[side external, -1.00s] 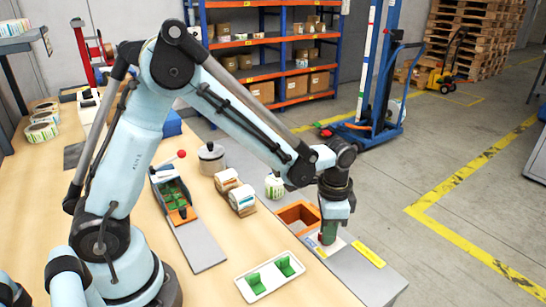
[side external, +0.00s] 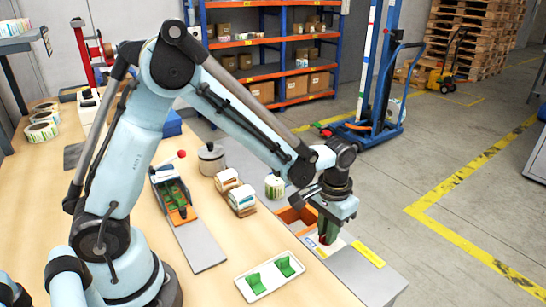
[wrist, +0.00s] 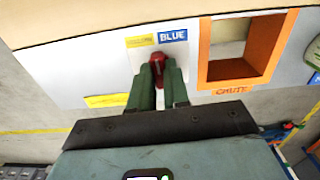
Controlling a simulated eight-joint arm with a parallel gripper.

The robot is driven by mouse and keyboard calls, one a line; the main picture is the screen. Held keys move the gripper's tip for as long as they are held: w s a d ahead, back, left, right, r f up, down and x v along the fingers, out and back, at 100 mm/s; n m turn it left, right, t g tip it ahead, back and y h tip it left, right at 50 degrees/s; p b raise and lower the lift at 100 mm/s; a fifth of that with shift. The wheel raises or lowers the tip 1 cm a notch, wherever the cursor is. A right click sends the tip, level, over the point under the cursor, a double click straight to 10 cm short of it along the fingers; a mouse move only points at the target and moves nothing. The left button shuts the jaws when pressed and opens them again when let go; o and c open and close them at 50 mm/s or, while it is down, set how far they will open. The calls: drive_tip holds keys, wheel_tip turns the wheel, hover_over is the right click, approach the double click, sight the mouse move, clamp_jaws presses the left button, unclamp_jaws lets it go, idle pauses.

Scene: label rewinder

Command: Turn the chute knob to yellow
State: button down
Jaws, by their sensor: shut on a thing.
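The red chute knob (wrist: 157,62) sits on a white plate (wrist: 135,58). In the wrist view its visible end lies between a small yellow label (wrist: 139,41) and a blue label reading BLUE (wrist: 173,36). My gripper (wrist: 160,80) has its two green fingers around the knob, one on each side, and is shut on it. The fingers hide the knob's lower part. In the side view my gripper (side external: 329,232) points down at the plate, with a little red of the knob (side external: 322,240) showing. The orange-framed chute opening (wrist: 206,60), marked CHUTE, is right beside the plate.
A white tray (side external: 247,298) with two green pieces stands left of the plate. A grey-and-orange holder (side external: 183,216) with green pieces, label rolls (side external: 241,197) and a lidded pot (side external: 211,158) are further back. A yellow strip (side external: 369,254) lies on the grey surface.

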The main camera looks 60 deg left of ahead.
drive_tip(key=n, duration=0.6)
drive_tip(key=shift+n, duration=0.3)
idle(0.4)
drive_tip(key=c, duration=1.1)
unclamp_jaws()
wheel_tip(320, 180, up, 12)
drive_tip(key=shift+r, duration=0.1)
